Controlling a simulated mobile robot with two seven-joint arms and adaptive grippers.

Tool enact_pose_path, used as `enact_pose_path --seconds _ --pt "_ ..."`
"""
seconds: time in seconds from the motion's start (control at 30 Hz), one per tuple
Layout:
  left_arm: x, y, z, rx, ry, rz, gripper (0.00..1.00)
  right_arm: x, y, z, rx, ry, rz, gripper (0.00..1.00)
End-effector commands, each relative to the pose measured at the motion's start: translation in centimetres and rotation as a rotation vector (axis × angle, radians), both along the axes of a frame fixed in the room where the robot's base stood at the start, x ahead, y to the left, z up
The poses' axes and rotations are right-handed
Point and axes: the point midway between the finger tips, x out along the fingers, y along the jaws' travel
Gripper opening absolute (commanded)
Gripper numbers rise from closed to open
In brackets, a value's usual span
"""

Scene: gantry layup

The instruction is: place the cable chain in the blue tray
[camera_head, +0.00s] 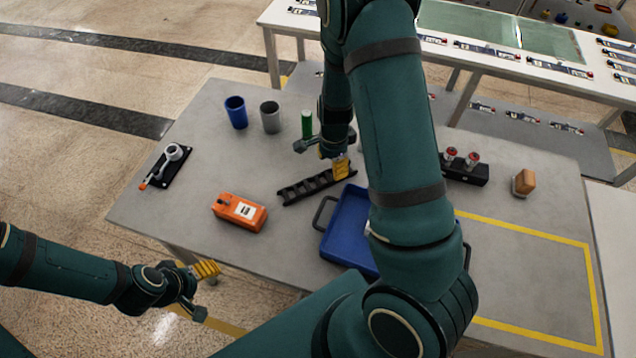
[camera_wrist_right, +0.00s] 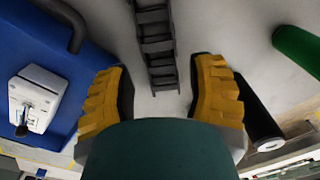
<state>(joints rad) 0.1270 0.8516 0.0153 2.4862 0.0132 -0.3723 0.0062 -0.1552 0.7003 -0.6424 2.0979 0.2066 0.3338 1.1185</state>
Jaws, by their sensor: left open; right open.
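The black cable chain (camera_head: 306,188) lies on the grey table, left of the blue tray (camera_head: 340,226). In the right wrist view the chain (camera_wrist_right: 157,40) runs down from the top edge, its near end between my yellow fingers. My right gripper (camera_head: 341,169) is open (camera_wrist_right: 160,78), low over the chain's right end, with a gap on either side. The tray also shows at the left of the wrist view (camera_wrist_right: 85,70); my right arm hides much of it in the head view. My left gripper (camera_head: 205,270) is open and empty, off the table's front left edge.
An orange box (camera_head: 240,211) lies left of the tray. Blue (camera_head: 236,112) and grey (camera_head: 271,117) cups and a green cylinder (camera_head: 307,124) stand behind the chain. A white device (camera_wrist_right: 36,98) sits at the tray. The table's front left is clear.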

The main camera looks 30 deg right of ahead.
Motion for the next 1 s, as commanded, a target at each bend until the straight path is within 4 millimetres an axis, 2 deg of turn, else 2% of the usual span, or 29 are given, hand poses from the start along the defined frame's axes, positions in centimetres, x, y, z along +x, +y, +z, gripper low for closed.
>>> enact_pose_path --seconds 0.33,0.47,0.7,0.83,0.87,1.0 --pt "-0.4 -0.1 -1.2 -0.002 0.008 -0.006 0.70 -0.2 -0.5 -4.5 0.000 0.002 0.000 0.55" --pt "-0.4 -0.1 -1.3 -0.003 0.009 -0.008 0.70 -0.2 -0.5 -5.1 0.000 0.000 0.000 0.55" --pt "-0.4 -0.1 -1.3 -0.002 0.010 -0.008 0.70 -0.2 -0.5 -5.1 0.000 0.000 0.000 0.54" --pt "-0.4 -0.1 -1.3 -0.002 0.010 -0.008 0.70 -0.2 -0.5 -5.1 0.000 0.000 0.000 0.08" --pt "-0.4 -0.1 -1.3 -0.002 0.010 -0.008 0.70 -0.2 -0.5 -5.1 0.000 0.000 0.000 0.03" --pt "-0.4 -0.1 -1.3 -0.002 0.010 -0.007 0.70 -0.2 -0.5 -5.1 0.000 0.000 0.000 0.02"
